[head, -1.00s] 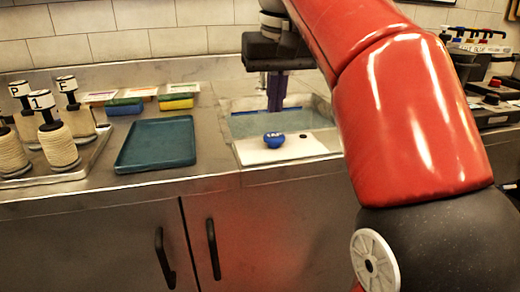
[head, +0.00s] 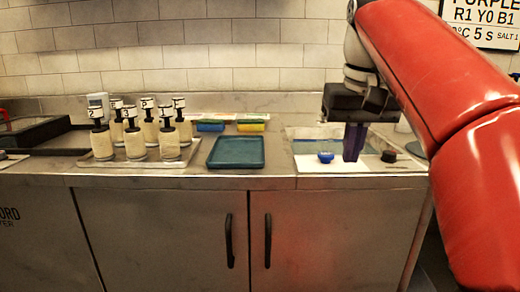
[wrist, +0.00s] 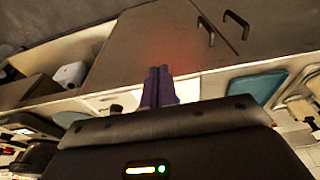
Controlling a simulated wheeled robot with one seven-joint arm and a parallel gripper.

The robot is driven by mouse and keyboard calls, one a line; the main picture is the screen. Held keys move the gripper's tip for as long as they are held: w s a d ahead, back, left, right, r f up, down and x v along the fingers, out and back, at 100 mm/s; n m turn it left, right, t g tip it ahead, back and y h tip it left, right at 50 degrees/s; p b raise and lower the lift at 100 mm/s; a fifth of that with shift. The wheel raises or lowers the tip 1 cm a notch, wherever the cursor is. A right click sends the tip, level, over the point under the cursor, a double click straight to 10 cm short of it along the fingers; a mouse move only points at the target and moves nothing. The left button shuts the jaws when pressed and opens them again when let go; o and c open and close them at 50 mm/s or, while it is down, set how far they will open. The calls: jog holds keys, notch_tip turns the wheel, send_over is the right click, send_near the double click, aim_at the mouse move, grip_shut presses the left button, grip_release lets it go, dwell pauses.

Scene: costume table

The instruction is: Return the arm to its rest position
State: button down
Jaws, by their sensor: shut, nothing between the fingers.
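My gripper (head: 353,142) hangs from my red arm at the right of the head view, its purple fingers pointing down and together. It is in front of or above the white board by the basin; I cannot tell the exact height. In the wrist view the purple fingers (wrist: 159,86) are side by side with nothing between them. A blue knob-like object (head: 325,157) lies on the white board (head: 345,167), left of the fingers. A dark round object (head: 388,156) lies to their right.
A teal tray (head: 236,152) lies left of the basin. Blue (head: 210,126) and yellow (head: 250,125) blocks lie behind the teal tray. The counter front has two black handles (head: 229,240).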

jog(key=s+f+t, duration=0.1)
jog(key=s+f, duration=0.6)
jog(key=f, duration=0.6)
jog(key=s+f+t, duration=0.2)
jog(key=s+f, duration=0.6)
jog(key=f, duration=0.6)
jog(key=shift+f, duration=0.25)
